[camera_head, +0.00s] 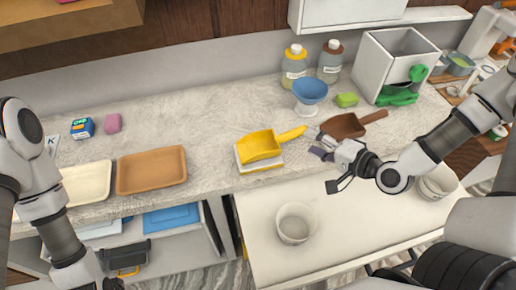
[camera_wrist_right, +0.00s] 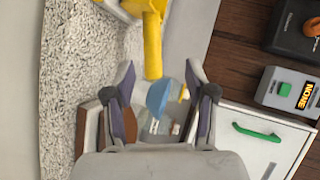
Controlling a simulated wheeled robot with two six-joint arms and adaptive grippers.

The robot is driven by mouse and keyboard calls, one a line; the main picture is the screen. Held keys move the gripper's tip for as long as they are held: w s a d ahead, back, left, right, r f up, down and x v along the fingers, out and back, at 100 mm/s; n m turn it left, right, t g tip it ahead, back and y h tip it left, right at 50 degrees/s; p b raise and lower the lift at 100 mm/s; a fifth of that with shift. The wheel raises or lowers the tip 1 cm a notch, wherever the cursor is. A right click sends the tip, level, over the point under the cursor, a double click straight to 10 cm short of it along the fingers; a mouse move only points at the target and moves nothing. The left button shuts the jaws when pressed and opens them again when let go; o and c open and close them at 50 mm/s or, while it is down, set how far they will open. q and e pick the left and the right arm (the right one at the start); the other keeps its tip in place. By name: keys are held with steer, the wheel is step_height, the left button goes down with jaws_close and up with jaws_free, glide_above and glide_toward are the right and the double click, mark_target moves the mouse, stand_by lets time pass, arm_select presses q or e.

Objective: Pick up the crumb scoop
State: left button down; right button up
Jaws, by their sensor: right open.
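Two scoops show in the head view, and I cannot tell which one the task calls the crumb scoop. A yellow scoop (camera_head: 262,146) rests on a low white block (camera_head: 243,165), its handle pointing right toward my right gripper (camera_head: 327,170). A brown scoop (camera_head: 343,125) lies on the counter behind that gripper, handle to the right. My right gripper is open and empty. In the right wrist view the yellow scoop's handle (camera_wrist_right: 152,48) ends between the spread fingertips (camera_wrist_right: 158,76); contact is not visible.
A brown tray (camera_head: 151,171) lies left. A white pot (camera_head: 295,223) stands on the lower white surface (camera_head: 350,235), which has free room.

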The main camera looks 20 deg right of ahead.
mark_target(297, 136)
steer(key=w, duration=0.1)
steer(key=w+f, duration=0.1)
steer(key=w, duration=0.1)
steer(key=shift+w+a+f, duration=0.1)
steer(key=shift+a+f, duration=0.25)
steer(key=shift+f, duration=0.05)
steer(key=shift+w+a, duration=0.35)
steer(key=shift+w, duration=0.05)
steer(key=x, duration=0.4)
steer(key=shift+w+d+f+p, duration=0.1)
steer(key=shift+w+f+p, duration=0.15)
steer(key=shift+f+p, duration=0.1)
steer(key=shift+s+r, duration=0.1)
steer(key=shift+s, duration=0.1)
steer(key=c, duration=0.4)
steer(key=shift+d, duration=0.1)
steer(key=c, duration=0.5)
jaws_close()
